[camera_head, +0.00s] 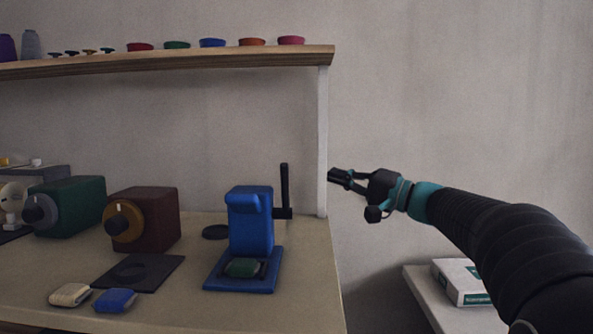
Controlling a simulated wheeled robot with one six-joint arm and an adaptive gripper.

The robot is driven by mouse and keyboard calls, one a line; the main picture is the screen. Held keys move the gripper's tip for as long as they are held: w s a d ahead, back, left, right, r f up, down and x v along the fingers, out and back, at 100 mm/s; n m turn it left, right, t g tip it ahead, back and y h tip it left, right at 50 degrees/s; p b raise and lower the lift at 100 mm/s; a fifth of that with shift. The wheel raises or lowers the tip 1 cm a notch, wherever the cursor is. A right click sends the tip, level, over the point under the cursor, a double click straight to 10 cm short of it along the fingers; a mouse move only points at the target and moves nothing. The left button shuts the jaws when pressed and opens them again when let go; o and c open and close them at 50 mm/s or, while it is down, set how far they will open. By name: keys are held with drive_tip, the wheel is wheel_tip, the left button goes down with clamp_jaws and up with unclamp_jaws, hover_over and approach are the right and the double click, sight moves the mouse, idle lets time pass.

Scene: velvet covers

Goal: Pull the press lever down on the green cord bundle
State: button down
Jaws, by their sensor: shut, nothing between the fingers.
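A blue press (250,220) stands on a blue base plate near the right end of the workbench. Its black lever (285,192) points straight up on the press's right side. The green cord bundle (244,267) lies on the base plate at the front of the press, under its head. My gripper (336,178) is shut and empty. In the picture it is to the right of the lever, near the lever's height, with a gap between them. How far it is from the lever in depth is hard to tell.
A white post (322,140) holds up the shelf (180,60) and shows between lever and gripper. Green (75,206) and maroon (145,218) boxes with knobs stand left. Beige (70,295) and blue (115,300) bundles lie in front. A white box (460,282) is lower right.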

drive_tip(key=shift+w, duration=0.35)
drive_tip(key=p+x, duration=0.2)
drive_tip(key=x, duration=0.8)
drive_tip(key=shift+s+a+f, duration=0.15)
drive_tip(key=shift+s+f, duration=0.05)
drive_tip(key=shift+s, duration=0.4)
drive_tip(key=shift+s+a+f, duration=0.15)
drive_tip(key=shift+s+f, duration=0.1)
drive_tip(key=shift+s, duration=0.4)
drive_tip(key=shift+s+a+f, duration=0.15)
drive_tip(key=shift+s+f, duration=0.05)
drive_tip(key=shift+s, duration=0.4)
drive_tip(key=shift+f+b, duration=0.15)
drive_tip(key=shift+b, duration=0.15)
